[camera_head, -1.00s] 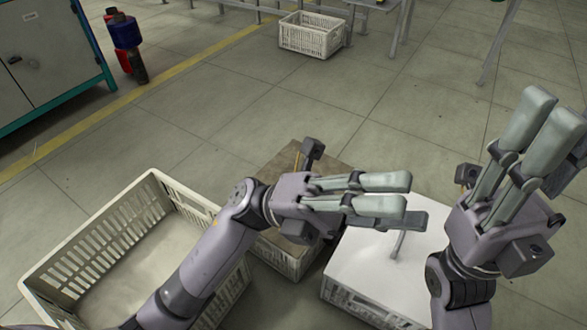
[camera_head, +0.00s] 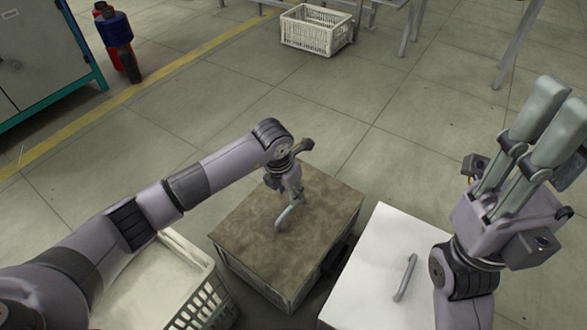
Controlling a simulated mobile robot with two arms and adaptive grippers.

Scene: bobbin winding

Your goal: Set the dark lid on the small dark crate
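A brown, mottled lid (camera_head: 248,228) lies flat over a small dark crate (camera_head: 262,285) on the floor at the picture's middle; the crate's near side shows below the lid's edge. My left gripper (camera_head: 287,218) points down over the middle of the lid. A grey curved piece there is either a finger or the lid's handle; I cannot tell which, nor whether the fingers grip it.
A white-topped box (camera_head: 370,262) with a grey handle (camera_head: 405,278) stands just right of the dark crate. A large cream crate (camera_head: 200,290) is at the lower left, partly behind my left arm. Another white crate (camera_head: 312,38) stands far back. The floor between is clear.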

